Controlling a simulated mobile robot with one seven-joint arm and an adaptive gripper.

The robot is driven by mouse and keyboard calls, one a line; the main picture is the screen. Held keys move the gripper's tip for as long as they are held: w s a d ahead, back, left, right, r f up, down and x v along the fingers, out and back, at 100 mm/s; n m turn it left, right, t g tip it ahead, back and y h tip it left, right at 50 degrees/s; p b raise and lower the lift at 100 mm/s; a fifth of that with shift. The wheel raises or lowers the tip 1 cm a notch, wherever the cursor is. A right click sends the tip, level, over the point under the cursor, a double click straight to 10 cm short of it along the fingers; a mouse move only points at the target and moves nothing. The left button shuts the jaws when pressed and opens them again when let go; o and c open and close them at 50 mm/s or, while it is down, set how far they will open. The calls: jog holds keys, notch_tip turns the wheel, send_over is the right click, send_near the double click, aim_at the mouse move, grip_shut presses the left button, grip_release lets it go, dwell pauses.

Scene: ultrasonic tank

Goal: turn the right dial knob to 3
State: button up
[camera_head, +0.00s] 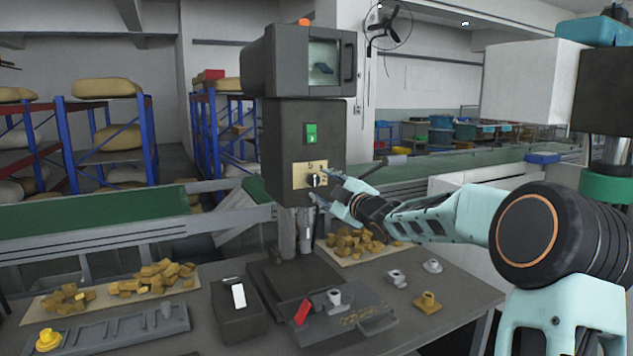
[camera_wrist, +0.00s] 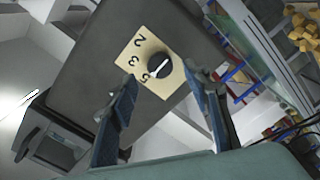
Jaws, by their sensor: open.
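The dial knob (camera_head: 314,180) is black and round, on a cream plate (camera_head: 300,176) on the front of the dark machine column. It is the only dial I can make out. In the wrist view the knob (camera_wrist: 158,65) has a white pointer line, and the numbers 2, 3 and one like a 5 show beside it on the plate (camera_wrist: 137,50). The exact number under the pointer is hard to tell. My gripper (camera_head: 323,185) is open in front of the knob. In the wrist view its fingertips (camera_wrist: 160,80) are spread to either side of the knob, with visible gaps and nothing held.
A green switch (camera_head: 311,133) is above the dial plate. Below are the machine's metal posts (camera_head: 304,232) and a table (camera_head: 450,290) with wooden pieces (camera_head: 155,277), small metal parts and a dark box (camera_head: 238,312). A green conveyor (camera_head: 95,222) runs behind.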

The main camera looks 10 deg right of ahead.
aim_at(315, 181)
jog(key=shift+p+x, duration=0.4)
jog(key=shift+x, duration=1.95)
jog(key=c, duration=1.1)
jog(key=shift+c, duration=0.2)
jog(key=m+p, duration=0.3)
jog(key=m, duration=0.1)
jog(key=shift+r, duration=0.1)
jog(key=m+p, duration=0.2)
jog(key=m, duration=0.2)
jog(key=shift+m, duration=0.3)
